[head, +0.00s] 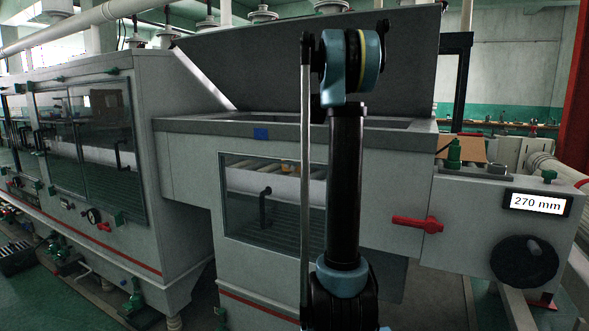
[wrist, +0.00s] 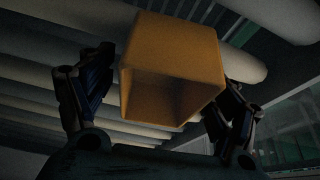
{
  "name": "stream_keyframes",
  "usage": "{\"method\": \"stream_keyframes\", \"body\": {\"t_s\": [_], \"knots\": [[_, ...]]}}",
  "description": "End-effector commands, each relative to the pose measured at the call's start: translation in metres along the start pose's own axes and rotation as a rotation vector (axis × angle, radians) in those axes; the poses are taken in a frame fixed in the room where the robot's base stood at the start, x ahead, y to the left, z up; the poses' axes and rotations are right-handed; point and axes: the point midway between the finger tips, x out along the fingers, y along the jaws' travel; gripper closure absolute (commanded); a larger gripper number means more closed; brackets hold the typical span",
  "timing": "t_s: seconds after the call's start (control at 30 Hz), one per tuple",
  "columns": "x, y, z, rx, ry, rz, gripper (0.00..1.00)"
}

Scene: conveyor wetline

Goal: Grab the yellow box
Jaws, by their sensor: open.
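The yellow box (wrist: 172,55) shows large in the wrist view, tilted, with its hollow open side facing the camera. My gripper (wrist: 168,80) is open, with one dark finger to the left of the box and one to the right. The box lies between or just beyond the fingers; I cannot tell whether the right finger touches it. In the head view a small yellow-orange patch (head: 287,165) shows through the machine's window, probably the box. My gripper is hidden in the head view.
Pale rollers (wrist: 40,65) run behind the box in the wrist view. The grey machine (head: 180,170) has a raised lid (head: 260,65) over an open top and a front window (head: 240,210). A red handle (head: 417,223) and a 270 mm display (head: 537,203) are at right.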

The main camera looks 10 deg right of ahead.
Motion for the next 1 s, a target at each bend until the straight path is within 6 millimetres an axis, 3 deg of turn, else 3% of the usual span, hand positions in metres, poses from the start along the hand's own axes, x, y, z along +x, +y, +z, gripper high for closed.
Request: {"method": "stream_keyframes", "body": {"t_s": [0.13,0.3,0.37,0.77,1.0], "knots": [[0.000,0.000,0.000,0.000,0.000,0.000,0.18],[0.000,0.000,0.000,0.000,0.000,0.000,0.57],[0.000,0.000,0.001,0.001,0.000,0.000,0.67],[-0.004,0.001,0.000,0.002,0.000,0.001,0.67],[-0.029,0.001,-0.010,0.002,0.000,0.001,0.67]]}}
